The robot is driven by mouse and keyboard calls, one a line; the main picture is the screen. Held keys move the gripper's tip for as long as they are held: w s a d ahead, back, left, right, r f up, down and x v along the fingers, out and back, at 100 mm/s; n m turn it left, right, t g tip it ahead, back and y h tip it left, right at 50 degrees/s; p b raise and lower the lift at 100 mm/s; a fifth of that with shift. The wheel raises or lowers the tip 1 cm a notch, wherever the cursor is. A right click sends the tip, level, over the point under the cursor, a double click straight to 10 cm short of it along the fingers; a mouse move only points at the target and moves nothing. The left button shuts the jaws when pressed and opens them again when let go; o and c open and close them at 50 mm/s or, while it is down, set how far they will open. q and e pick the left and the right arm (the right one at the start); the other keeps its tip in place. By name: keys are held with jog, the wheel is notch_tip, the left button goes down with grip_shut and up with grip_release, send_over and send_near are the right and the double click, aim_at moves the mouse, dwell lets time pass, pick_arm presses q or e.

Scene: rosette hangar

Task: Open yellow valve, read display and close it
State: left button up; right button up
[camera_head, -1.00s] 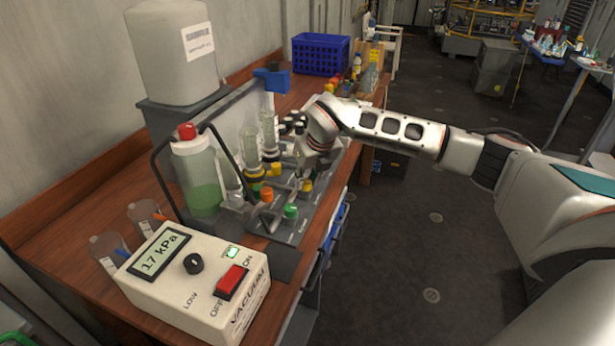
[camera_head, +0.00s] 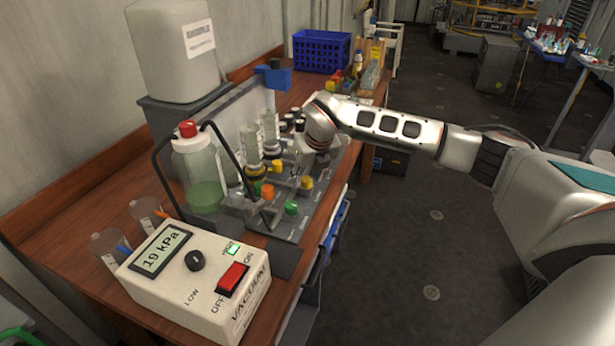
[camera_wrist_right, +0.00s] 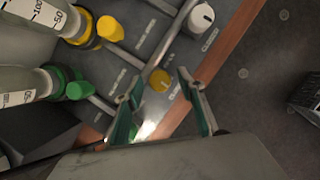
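The yellow valve knob (camera_head: 306,182) sits on the grey rack at the bench's front edge. In the right wrist view the yellow knob (camera_wrist_right: 160,80) lies just beyond and between the fingertips, apart from both. My right gripper (camera_wrist_right: 158,94) is open and empty. In the head view the right gripper (camera_head: 309,163) is over the rack, just behind the knob, partly hidden by its wrist. The display (camera_head: 161,250) on the white vacuum box (camera_head: 190,285) reads 19 kPa. My left gripper is not in view.
A green knob (camera_head: 291,208), an orange cap (camera_head: 267,192) and several glass cylinders stand close by on the rack. A green-liquid bottle (camera_head: 200,175) and a black bent handle stand to the left. A blue crate (camera_head: 320,52) is at the back.

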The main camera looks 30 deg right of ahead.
jog(key=shift+r, duration=0.1)
jog(key=v, duration=1.1)
jog(key=shift+s+r, duration=0.25)
jog(key=shift+r, duration=0.1)
jog(key=shift+s, duration=0.1)
